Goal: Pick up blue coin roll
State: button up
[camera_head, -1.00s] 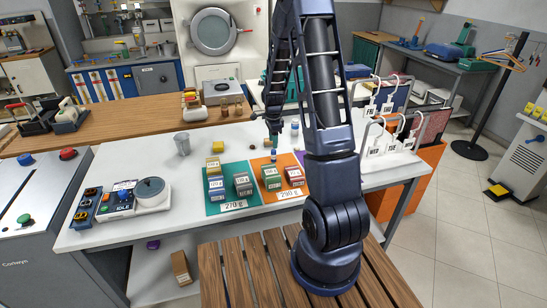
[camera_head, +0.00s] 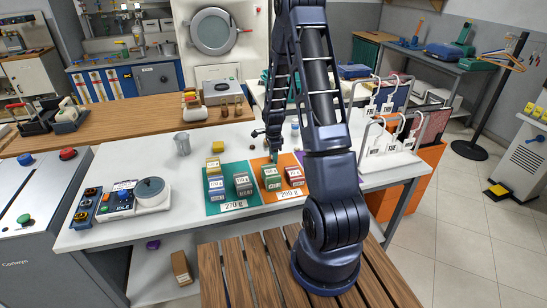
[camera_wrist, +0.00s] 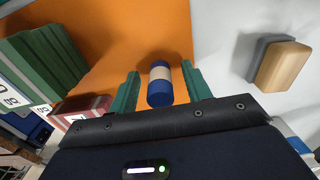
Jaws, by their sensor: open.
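The blue coin roll (camera_wrist: 159,84), a small cylinder with blue ends and a pale middle band, is at the orange mat in the wrist view. My gripper (camera_wrist: 161,88) is open, with one green finger to the left of the roll and the other to its right. A gap shows on the left; the right finger is close to the roll, and I cannot tell whether it touches. In the head view my gripper (camera_head: 271,152) is low over the back of the orange mat (camera_head: 262,162), and I cannot make out the roll there.
Green weight blocks (camera_wrist: 42,66) and a red block (camera_wrist: 88,106) stand left of my gripper in the wrist view. A tan block with a grey base (camera_wrist: 281,65) lies to the right on the white surface. The teal mat (camera_head: 228,171) holds more blocks.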

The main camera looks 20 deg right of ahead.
jog(key=shift+c, duration=0.2)
grip_shut()
jog(key=shift+r, duration=0.1)
